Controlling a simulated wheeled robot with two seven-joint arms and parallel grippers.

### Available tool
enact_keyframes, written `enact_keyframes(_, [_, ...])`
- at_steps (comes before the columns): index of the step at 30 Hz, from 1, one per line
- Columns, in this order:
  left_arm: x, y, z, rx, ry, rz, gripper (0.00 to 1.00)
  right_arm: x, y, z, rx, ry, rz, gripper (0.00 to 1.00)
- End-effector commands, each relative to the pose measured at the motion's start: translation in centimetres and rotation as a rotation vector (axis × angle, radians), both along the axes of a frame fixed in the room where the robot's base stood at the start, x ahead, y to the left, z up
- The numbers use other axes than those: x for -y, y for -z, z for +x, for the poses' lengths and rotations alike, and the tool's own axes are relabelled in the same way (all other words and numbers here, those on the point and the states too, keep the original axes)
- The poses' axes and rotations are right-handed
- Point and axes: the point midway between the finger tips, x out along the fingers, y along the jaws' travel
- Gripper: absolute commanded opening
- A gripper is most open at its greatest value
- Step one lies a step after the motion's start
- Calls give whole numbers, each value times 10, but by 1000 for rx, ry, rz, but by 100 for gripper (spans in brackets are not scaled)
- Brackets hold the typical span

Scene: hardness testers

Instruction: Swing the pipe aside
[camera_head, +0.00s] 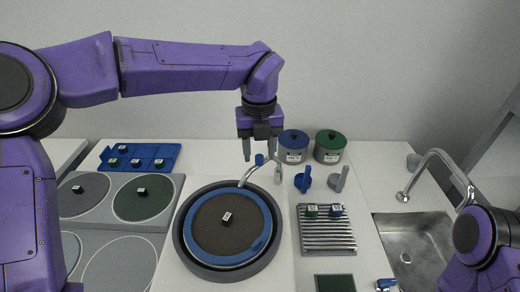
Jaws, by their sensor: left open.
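A thin grey curved pipe (249,172) rises at the back rim of a round dark basin (187,247). Its bent end reaches over the edge of the blue-rimmed disc (232,224) inside the basin. A small blue knob (259,160) shows at the top of the pipe. My left gripper (262,157) is open and points down, with the blue knob between its fingers in the picture. I cannot tell whether a finger touches the pipe. My right arm shows at the lower right; its gripper is out of view.
A larger grey faucet (431,156) stands over a metal sink (413,240) at the right. A blue handle (303,179), a grey handle (338,180) and a ribbed rack (327,235) lie right of the basin.

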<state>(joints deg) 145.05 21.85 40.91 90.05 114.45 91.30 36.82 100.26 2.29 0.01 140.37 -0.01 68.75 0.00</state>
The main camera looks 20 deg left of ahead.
Motion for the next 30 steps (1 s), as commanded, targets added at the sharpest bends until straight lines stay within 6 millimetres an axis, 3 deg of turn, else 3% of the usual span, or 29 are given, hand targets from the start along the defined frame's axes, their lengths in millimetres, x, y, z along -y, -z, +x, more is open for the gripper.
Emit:
enact_keyframes(10, [1,9,0,1,2,0,49,0,-1,0,0,0,0,43])
enact_keyframes(11, [1,9,0,1,2,0,42,0,-1,0,0,0,0,43])
enact_keyframes(15, [1,9,0,1,2,0,0,0,-1,0,0,0,0,43])
enact_keyframes(30, [-7,6,2,1,92,-1,0,0,-13,0,0,0,0,43])
